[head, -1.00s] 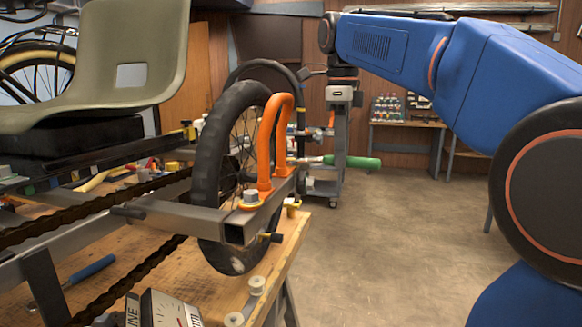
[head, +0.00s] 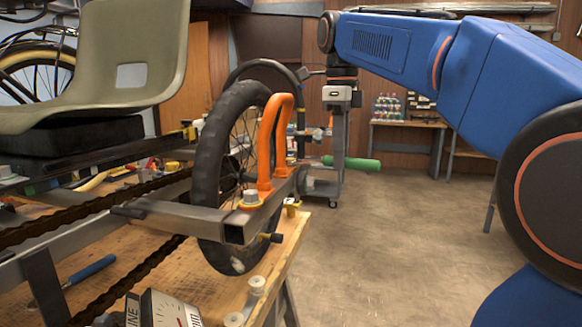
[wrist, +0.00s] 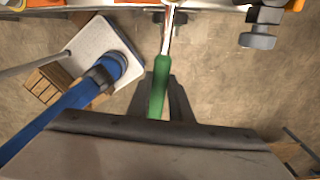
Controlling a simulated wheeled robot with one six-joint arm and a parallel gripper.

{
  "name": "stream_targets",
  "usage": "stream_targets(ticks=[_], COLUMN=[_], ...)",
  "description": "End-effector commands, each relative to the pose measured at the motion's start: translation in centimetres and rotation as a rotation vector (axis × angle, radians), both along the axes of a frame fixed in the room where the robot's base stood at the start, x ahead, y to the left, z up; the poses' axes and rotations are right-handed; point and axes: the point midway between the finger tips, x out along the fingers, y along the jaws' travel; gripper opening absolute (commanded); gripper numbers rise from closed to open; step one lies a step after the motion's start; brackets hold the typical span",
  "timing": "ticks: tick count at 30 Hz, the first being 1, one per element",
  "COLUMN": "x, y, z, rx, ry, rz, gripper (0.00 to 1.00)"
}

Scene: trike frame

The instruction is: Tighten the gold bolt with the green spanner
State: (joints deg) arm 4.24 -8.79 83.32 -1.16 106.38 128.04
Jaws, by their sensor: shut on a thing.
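The green spanner has a green handle (head: 352,163) that sticks out to the right beyond the wheel in the head view. Its handle also shows in the wrist view (wrist: 159,88), with a shiny shank (wrist: 169,32) running up to the top edge. My gripper (wrist: 160,95) is shut on the green handle, one dark finger on each side. The spanner's jaw end is cut off in the wrist view and hard to make out beside the orange bracket in the head view. I cannot clearly make out the gold bolt or whether the spanner is on it.
An orange U-shaped bracket (head: 264,140) stands on the grey trike frame (head: 182,216), near the black wheel (head: 212,165). A grey-headed bolt (head: 251,197) sits at its foot. The wooden bench (head: 207,293) ends just right of the frame. Open floor (head: 400,240) lies beyond.

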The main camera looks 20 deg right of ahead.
Motion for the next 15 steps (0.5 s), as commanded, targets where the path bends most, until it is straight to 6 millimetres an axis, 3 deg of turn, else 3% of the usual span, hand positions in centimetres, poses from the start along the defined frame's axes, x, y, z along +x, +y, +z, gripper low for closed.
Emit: stream_targets(ticks=[15], x=[-0.59], y=[0.67], z=[0.01], rx=[0.002], ry=[-0.001], rz=[-0.066], gripper=[0.00])
